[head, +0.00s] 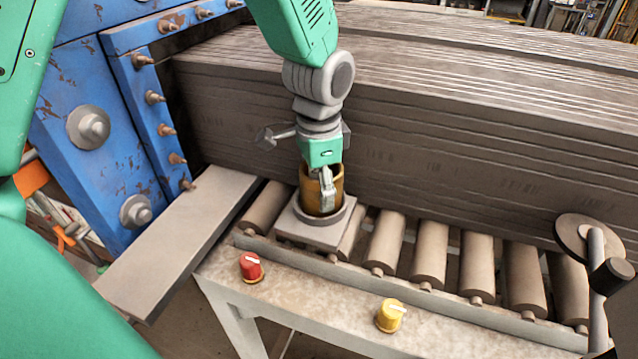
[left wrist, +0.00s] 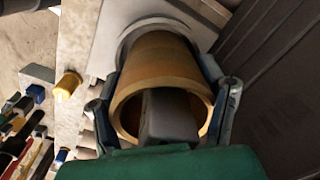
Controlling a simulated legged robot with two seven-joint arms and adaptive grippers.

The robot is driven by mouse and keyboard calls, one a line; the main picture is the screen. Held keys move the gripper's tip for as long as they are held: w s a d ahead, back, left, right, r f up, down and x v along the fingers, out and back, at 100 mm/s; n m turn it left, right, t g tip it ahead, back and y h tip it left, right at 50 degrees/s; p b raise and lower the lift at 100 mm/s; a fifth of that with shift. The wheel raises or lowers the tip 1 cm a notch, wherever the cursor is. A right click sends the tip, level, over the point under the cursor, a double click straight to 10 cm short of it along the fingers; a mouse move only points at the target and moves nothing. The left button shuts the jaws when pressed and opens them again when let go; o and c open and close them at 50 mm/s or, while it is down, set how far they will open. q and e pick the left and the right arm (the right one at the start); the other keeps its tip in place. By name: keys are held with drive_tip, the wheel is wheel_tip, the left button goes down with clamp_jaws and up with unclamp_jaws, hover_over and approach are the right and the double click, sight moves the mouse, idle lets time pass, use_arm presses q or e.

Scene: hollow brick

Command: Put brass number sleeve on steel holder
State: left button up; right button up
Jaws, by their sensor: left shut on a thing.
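The brass number sleeve (head: 313,198) is an upright, open brass-coloured cylinder. My left gripper (head: 324,190) comes down from above and is shut on it, one finger showing on the near side. The steel holder (head: 310,232) is a grey square plate with a round raised rim, directly under the sleeve. The sleeve's lower end appears inside that rim; whether it is fully seated is hard to tell. In the left wrist view the sleeve (left wrist: 158,62) lies between both fingers, with the holder (left wrist: 108,48) beyond it. A grey block shows inside the sleeve's opening. My right gripper is not in view.
The holder stands at the left end of a roller conveyor (head: 428,248). A red knob (head: 251,267) and a yellow knob (head: 390,315) are on its front ledge. A stack of grey sheets (head: 440,150) rises close behind. A blue machine frame (head: 95,125) stands left, a disc (head: 578,238) right.

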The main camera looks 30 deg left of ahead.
use_arm(q)
drive_tip(key=o, duration=1.4)
drive_tip(key=shift+s, duration=0.1)
drive_tip(key=r, duration=1.2)
drive_tip(key=shift+s+d, duration=0.15)
drive_tip(key=shift+d, duration=0.05)
